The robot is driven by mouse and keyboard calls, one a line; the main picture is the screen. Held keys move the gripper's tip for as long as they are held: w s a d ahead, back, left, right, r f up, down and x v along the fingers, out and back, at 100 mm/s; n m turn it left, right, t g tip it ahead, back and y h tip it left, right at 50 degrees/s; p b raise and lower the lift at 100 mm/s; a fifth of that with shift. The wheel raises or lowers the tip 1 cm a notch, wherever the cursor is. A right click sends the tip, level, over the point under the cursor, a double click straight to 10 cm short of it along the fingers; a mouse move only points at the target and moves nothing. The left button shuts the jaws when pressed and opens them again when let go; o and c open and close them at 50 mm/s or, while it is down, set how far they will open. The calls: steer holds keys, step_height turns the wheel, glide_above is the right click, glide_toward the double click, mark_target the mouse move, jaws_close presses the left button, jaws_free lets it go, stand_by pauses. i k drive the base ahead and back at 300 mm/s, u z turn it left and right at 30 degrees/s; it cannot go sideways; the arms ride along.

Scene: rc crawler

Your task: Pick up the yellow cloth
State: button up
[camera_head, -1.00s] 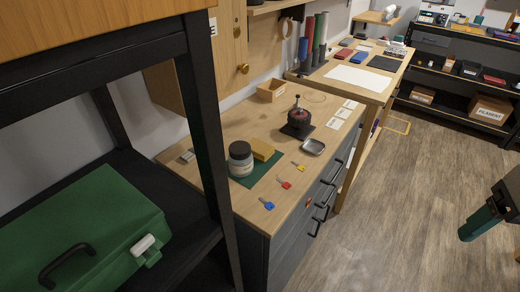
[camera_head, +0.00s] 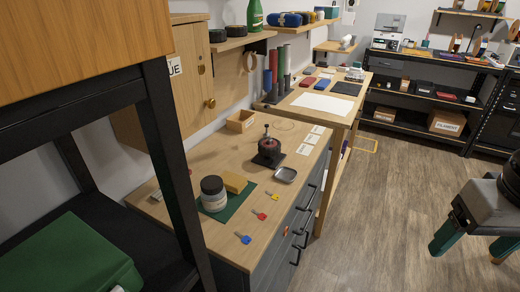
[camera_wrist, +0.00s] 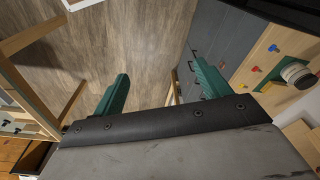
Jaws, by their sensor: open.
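The yellow cloth (camera_head: 234,182) looks like a small folded, blocky bundle. My gripper (camera_head: 474,243) is at the far right of the head view, over the floor and well apart from the counter. Its two green fingers are spread with nothing between them. In the wrist view my gripper (camera_wrist: 162,85) points at bare floor, and the jar (camera_wrist: 298,75) shows at the right.
Blue, red and yellow keys (camera_head: 260,215) lie along the counter's front edge. A metal tray (camera_head: 285,174) and a round dark device (camera_head: 269,150) stand behind them. A black-framed shelf (camera_head: 165,150) with a green case (camera_head: 70,262) blocks the left. The floor (camera_head: 385,200) at right is free.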

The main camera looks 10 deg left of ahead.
mark_target(233, 183)
steer(key=z, duration=0.7)
steer(key=i, duration=1.45)
steer(key=u, duration=2.6)
